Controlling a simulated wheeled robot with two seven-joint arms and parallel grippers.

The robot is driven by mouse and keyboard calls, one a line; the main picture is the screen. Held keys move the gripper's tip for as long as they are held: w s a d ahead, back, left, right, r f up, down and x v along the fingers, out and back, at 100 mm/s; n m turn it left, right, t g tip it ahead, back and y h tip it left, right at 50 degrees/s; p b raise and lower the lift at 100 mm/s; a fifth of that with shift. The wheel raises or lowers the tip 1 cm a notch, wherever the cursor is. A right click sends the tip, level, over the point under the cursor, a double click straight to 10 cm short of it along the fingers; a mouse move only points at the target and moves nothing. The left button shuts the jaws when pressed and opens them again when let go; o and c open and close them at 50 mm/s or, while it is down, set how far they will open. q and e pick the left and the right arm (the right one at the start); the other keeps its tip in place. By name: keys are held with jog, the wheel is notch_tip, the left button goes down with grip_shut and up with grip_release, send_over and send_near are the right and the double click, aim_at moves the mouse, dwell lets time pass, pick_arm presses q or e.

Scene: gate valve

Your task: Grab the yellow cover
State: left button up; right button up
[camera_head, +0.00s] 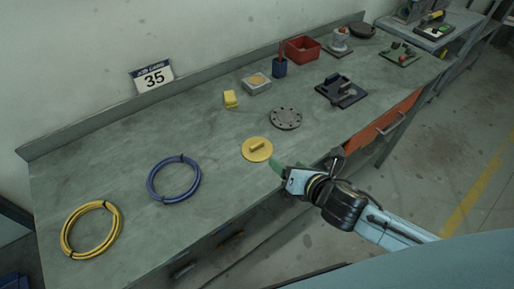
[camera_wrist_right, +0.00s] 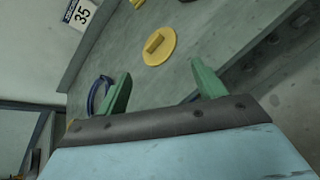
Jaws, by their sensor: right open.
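The yellow cover (camera_head: 257,150) is a flat round disc with a small raised bar handle on top. It lies on the workbench near its front edge. It also shows in the right wrist view (camera_wrist_right: 159,46), beyond the fingers. My right gripper (camera_head: 279,167) is close to the cover's front right side in the head view. In the right wrist view its two green fingers (camera_wrist_right: 160,92) are spread apart with nothing between them. The cover appears apart from the fingers. My left gripper is not in view.
The workbench (camera_head: 120,170) holds a yellow cable coil (camera_head: 91,230), a blue cable coil (camera_head: 173,178), a grey flange (camera_head: 286,118), a small yellow block (camera_head: 230,99), a grey box (camera_head: 256,83) and a red bin (camera_head: 302,50). An orange drawer (camera_head: 384,124) is under the right part.

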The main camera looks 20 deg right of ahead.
jog(key=n+y, duration=0.1)
jog(key=n, duration=0.2)
jog(key=w+n, duration=0.1)
jog(key=n, duration=0.3)
jog(key=shift+w+y, duration=0.15)
jog(key=shift+y, duration=0.25)
jog(key=shift+w+a+f+n, duration=0.1)
jog(key=shift+w+n, duration=0.15)
jog(key=shift+n, duration=0.05)
send_near(257, 144)
jog(key=x, duration=0.3)
jog(key=shift+a, duration=0.1)
jog(key=shift+b+x, duration=0.5)
jog(key=shift+x, duration=2.2)
jog(key=shift+f, duration=0.15)
jog(key=c, duration=1.1)
jog(key=shift+o, duration=0.2)
